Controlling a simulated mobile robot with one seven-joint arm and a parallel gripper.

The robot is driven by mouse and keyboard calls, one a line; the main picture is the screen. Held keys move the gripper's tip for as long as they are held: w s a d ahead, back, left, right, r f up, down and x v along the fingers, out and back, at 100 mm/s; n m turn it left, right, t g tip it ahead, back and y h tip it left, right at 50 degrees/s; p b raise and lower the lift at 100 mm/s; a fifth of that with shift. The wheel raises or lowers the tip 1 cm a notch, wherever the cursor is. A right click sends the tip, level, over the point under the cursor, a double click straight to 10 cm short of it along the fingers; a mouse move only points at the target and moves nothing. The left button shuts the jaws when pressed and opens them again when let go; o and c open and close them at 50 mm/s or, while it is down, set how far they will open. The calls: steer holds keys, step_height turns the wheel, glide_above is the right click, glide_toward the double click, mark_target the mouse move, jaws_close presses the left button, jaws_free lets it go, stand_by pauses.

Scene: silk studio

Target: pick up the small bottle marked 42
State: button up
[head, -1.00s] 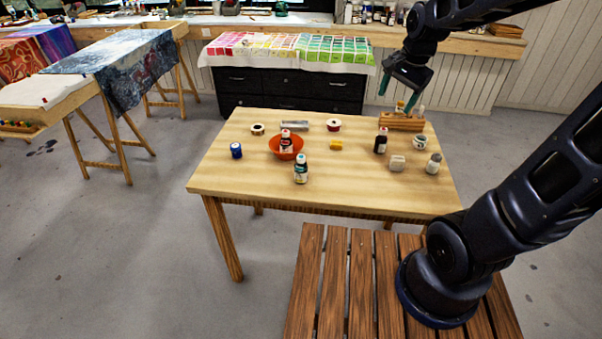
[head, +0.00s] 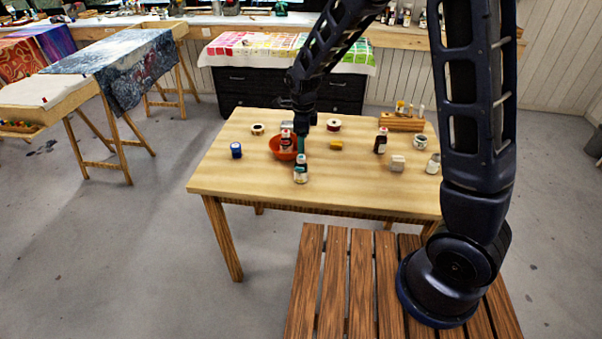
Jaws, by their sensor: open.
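Several small bottles stand on the wooden table (head: 240,180), and no number can be read on any of them at this size. A bottle with a teal and white label (head: 301,174) stands at the front middle. A bottle with a red label (head: 287,142) stands in or just behind the orange bowl (head: 275,146). A dark bottle (head: 381,142) stands right of centre, and a pale one (head: 433,163) is partly hidden by my arm. My gripper (head: 302,149) points down, open, its fingertips at or just above the teal-label bottle's top; contact cannot be told.
A blue jar (head: 236,150) is at the left. A wooden rack (head: 402,123) and white block (head: 397,163) are at the right. The table's front left is clear.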

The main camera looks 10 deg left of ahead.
mark_target(301, 164)
steer(key=shift+s+a+f, duration=0.2)
steer(key=shift+a+f, duration=0.35)
steer(key=shift+f, duration=0.15)
step_height(301, 164, down, 5)
steer(key=f, duration=0.4)
steer(key=shift+w+d+f, duration=0.1)
steer(key=shift+w+d, duration=0.2)
steer(key=shift+f, duration=0.6)
steer(key=c, duration=1.1)
steer(key=shift+c, duration=0.2)
